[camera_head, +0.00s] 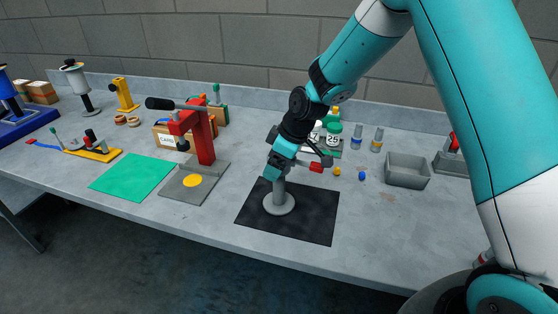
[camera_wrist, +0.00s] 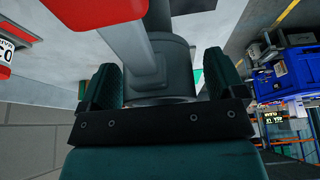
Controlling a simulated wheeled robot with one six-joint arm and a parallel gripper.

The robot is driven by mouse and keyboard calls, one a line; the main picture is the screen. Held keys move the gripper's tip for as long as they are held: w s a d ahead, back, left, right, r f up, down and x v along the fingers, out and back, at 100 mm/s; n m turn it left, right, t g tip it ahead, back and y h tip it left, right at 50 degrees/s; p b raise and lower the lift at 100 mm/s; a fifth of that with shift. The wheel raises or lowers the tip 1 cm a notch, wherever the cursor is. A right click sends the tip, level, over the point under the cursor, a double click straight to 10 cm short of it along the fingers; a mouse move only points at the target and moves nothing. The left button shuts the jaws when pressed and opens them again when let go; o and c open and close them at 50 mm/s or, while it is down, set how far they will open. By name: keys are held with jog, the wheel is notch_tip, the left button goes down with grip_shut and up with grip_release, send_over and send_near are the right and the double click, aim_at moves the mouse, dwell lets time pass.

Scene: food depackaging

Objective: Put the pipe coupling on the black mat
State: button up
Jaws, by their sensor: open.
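A grey part with a round flange base and an upright stem, which I take to be the pipe coupling (camera_head: 279,203), stands upright on the black mat (camera_head: 318,226). My gripper (camera_head: 279,175) is at the top of the stem, pointing down. In the wrist view my gripper (camera_wrist: 166,82) is open, with a dark green finger on each side of the grey pipe coupling (camera_wrist: 166,62). The fingers hide part of its top, and I cannot tell if they touch it.
A green mat (camera_head: 132,177) and a red press (camera_head: 203,140) on a grey plate stand to the left. A red-handled item (camera_head: 316,167) lies behind the black mat. Jars (camera_head: 333,134) and a grey bin (camera_head: 407,171) are behind and right. The table right of the mat is clear.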

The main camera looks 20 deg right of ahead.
jog(key=b+v, duration=0.3)
jog(key=v, duration=0.9)
jog(key=s+a+r+m+g, duration=0.1)
jog(key=s+a, duration=0.1)
jog(key=s, duration=0.7)
jog(key=s+a+r+m, duration=0.1)
jog(key=s+a, duration=0.2)
jog(key=s, duration=0.7)
jog(key=s+a+r+m+g, duration=0.1)
jog(key=s+a, duration=0.2)
jog(key=s, duration=0.6)
jog(key=shift+s+m+g+y, duration=0.15)
jog(key=shift+m+g+y, duration=0.15)
jog(key=shift+m, duration=0.1)
